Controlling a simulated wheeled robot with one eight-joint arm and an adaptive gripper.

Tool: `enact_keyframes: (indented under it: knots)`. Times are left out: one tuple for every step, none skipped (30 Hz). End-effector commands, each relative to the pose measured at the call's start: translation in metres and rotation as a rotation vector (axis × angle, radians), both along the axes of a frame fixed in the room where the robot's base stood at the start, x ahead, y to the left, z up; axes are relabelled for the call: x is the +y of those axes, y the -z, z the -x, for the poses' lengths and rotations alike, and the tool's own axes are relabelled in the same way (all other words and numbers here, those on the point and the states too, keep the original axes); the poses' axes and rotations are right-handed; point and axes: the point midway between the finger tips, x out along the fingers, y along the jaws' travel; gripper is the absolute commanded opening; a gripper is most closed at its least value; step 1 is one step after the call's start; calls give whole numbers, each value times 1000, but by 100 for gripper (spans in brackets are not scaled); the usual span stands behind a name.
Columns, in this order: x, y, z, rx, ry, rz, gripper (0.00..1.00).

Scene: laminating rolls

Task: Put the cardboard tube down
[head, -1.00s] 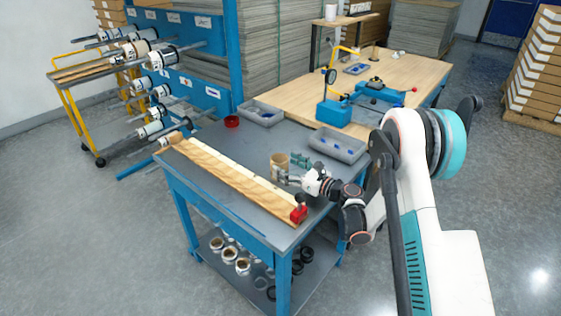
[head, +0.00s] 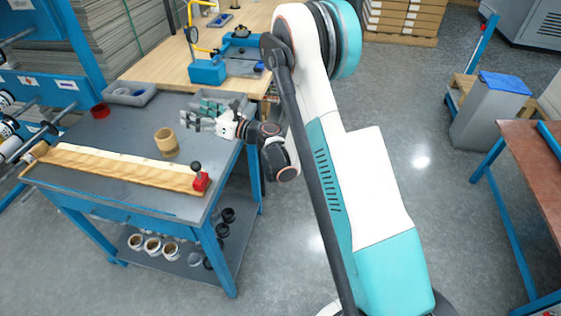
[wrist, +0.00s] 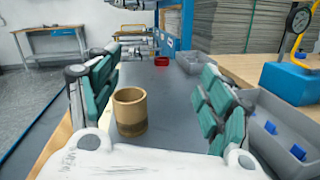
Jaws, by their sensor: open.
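The cardboard tube (head: 166,141) is a short tan cylinder standing upright on the grey top of the blue workbench (head: 110,195). It stands beside the wooden rail, with its open end up. In the wrist view the tube (wrist: 130,111) stands ahead of the palm, between the lines of the two fingers and nearer the left one. My gripper (head: 190,121) is open and empty, with clear space between its green-padded fingers and the tube. The fingers also show wide apart in the wrist view (wrist: 160,98).
A wooden rail (head: 110,166) with a red clamp (head: 201,181) runs along the bench's front. A red ring (head: 100,110) and grey bins (head: 130,93) lie at the back. Rolls stand on the lower shelf. A grey bin with blue pieces (wrist: 282,130) is close to my right finger.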

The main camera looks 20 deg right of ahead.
Motion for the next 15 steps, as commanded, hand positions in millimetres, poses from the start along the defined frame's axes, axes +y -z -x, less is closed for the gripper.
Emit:
enact_keyframes:
  knots:
    - [-8,-29,-4,31,43,-72,72]
    - [-13,-44,-7,52,70,-120,72]
    - [-21,-64,-10,79,106,-186,72]
    - [-27,-78,-12,101,133,-235,72]
    - [-33,-91,-12,122,159,-284,72]
    - [-42,-109,-13,151,192,-352,72]
    - [-48,-121,-13,172,217,-402,72]
    - [-54,-132,-12,194,241,-454,72]
    - [-63,-146,-11,224,273,-522,72]
    - [-70,-156,-9,246,297,-574,72]
    - [-76,-165,-7,268,319,-627,72]
    - [-84,-177,-3,298,349,-697,72]
    - [-91,-185,0,321,371,-749,72]
    - [-97,-192,4,344,392,-803,72]
    - [-105,-200,10,374,422,-874,72]
